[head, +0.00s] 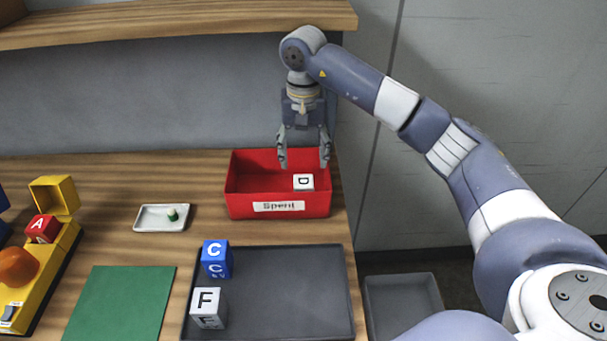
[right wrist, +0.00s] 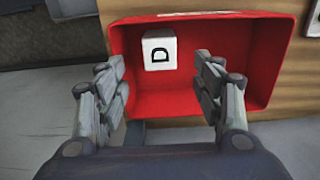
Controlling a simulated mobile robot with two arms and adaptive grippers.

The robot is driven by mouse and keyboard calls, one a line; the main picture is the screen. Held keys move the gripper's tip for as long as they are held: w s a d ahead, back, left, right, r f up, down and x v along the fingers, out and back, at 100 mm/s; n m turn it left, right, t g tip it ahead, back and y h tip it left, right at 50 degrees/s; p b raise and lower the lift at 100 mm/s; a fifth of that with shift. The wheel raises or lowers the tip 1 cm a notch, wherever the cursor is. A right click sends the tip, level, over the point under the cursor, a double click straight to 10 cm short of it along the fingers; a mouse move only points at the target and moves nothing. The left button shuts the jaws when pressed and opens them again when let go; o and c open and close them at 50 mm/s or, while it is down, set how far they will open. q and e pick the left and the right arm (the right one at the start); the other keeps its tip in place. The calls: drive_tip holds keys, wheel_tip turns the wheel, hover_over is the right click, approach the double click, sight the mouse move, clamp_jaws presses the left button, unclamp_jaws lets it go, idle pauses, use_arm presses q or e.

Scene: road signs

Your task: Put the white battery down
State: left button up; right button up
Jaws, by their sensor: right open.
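A white block marked D (head: 303,182), the white battery as it appears here, lies inside the red bin (head: 240,203) labelled "Spent". My right gripper (head: 304,164) is above the bin with its fingers spread and nothing between them. In the right wrist view the white block (right wrist: 160,54) rests in the red bin (right wrist: 268,60), apart from both fingers of the right gripper (right wrist: 160,85). My left gripper is not in view.
A small white dish (head: 150,217), a green mat (head: 122,300) and a yellow device (head: 55,262) with a red A block (head: 43,229) are to the left. A shelf (head: 180,20) is above.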

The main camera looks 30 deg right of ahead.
drive_tip(key=shift+r, duration=1.45)
